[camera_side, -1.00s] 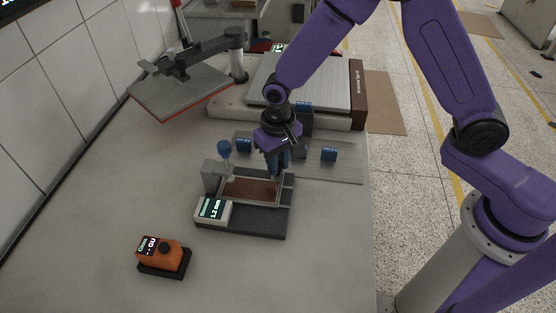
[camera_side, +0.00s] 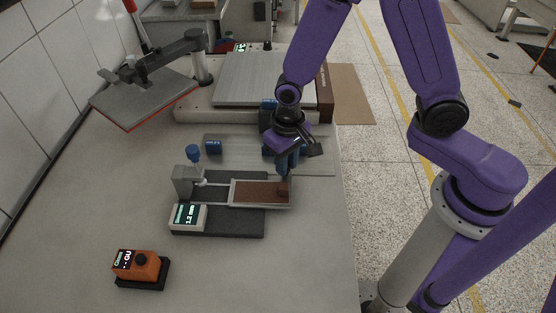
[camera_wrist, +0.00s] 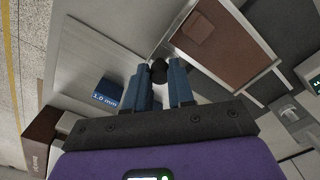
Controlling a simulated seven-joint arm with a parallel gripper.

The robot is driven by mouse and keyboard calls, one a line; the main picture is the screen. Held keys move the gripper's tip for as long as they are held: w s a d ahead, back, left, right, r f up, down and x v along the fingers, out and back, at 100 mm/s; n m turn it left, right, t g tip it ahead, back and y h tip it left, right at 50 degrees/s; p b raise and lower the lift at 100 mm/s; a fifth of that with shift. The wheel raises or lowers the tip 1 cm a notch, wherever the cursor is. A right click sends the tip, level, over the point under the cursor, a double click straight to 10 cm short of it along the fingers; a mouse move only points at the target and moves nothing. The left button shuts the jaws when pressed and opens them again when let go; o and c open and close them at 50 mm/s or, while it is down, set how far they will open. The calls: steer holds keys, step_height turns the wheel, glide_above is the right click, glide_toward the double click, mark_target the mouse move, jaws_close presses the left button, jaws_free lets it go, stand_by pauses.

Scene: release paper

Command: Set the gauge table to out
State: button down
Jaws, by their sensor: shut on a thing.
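The gauge table (camera_side: 250,194) is a brown plate in a pale metal frame. It sits on the dark gauge base (camera_side: 240,223) and its right end sticks out past the base's right edge. A small brown block (camera_side: 284,185) lies at its right end. My gripper (camera_side: 284,170) is at the table's far right corner. In the wrist view my blue fingers (camera_wrist: 158,85) are shut on a dark round knob (camera_wrist: 158,66) beside the frame of the table (camera_wrist: 235,50).
An orange device (camera_side: 138,266) with a black knob stands at the front left. A printing press with a raised grey plate (camera_side: 145,95) stands further back.

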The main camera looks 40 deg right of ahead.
steer(key=shift+s+d, duration=0.2)
steer(key=c, duration=1)
jaws_free()
steer(key=shift+o, duration=0.2)
steer(key=shift+w+r, duration=0.1)
steer(key=shift+a+r, duration=0.1)
steer(key=shift+r, duration=0.15)
step_height(320, 180, up, 17)
steer(key=shift+f, duration=0.15)
steer(key=s+d+f+n, duration=0.1)
steer(key=s+d+n, duration=0.4)
steer(key=s, duration=0.4)
steer(key=s+d+f+n, duration=0.1)
steer(key=s+d+n, duration=0.4)
steer(key=s, duration=0.5)
steer(key=n, duration=0.2)
steer(key=shift+d+f+n, duration=0.25)
steer(key=shift+n, duration=0.05)
